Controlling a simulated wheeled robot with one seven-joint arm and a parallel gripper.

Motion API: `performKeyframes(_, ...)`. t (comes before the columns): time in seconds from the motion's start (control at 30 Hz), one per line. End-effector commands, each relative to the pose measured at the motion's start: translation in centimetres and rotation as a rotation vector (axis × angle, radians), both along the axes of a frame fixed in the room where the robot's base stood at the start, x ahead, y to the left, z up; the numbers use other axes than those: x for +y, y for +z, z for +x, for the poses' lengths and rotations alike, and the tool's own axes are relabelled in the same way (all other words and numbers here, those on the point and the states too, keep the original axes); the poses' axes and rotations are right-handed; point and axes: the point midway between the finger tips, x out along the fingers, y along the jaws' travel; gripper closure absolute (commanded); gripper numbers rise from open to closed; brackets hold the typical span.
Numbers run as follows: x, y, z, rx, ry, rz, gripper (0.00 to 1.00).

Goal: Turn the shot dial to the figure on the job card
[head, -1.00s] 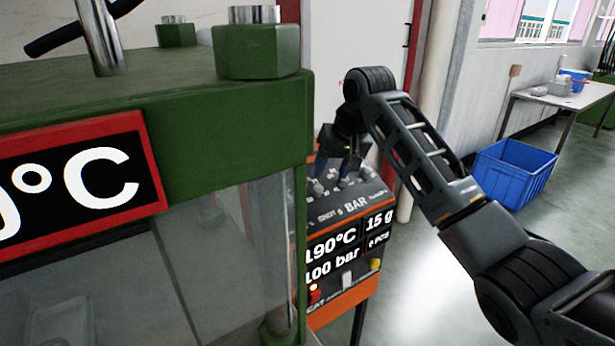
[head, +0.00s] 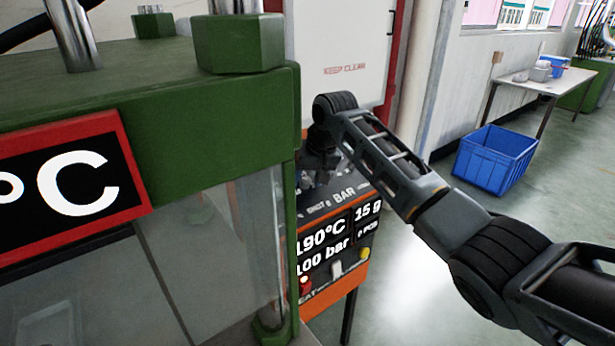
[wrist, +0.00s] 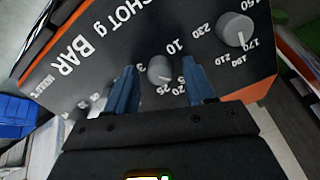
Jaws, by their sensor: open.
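The shot dial (wrist: 160,70), a small grey knob on the dark panel, shows in the wrist view with figures such as 10, 20 and 25 around it. My gripper (wrist: 160,64) is open, with one blue finger on each side of the dial; I cannot tell whether either touches it. In the head view my gripper (head: 320,162) is over the top of the control box (head: 345,215), and the dial is hard to make out there. The shot readout (head: 367,211) shows 15 g. I see no job card.
A larger temperature dial (wrist: 235,30) stands right of the shot dial in the wrist view. The green press (head: 230,110) with its clear guard stands close left of the control box. A blue crate (head: 495,160) and a table (head: 540,85) stand at the right. Open floor lies between.

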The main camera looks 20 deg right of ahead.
Motion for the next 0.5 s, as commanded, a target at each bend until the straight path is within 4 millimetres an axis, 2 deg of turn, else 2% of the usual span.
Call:
performKeyframes(0.1, 0.01, 0.01, -0.01, 0.000, 0.000, 0.000, 0.48)
performKeyframes(0.5, 0.01, 0.01, -0.03, 0.001, 0.000, 0.000, 0.86)
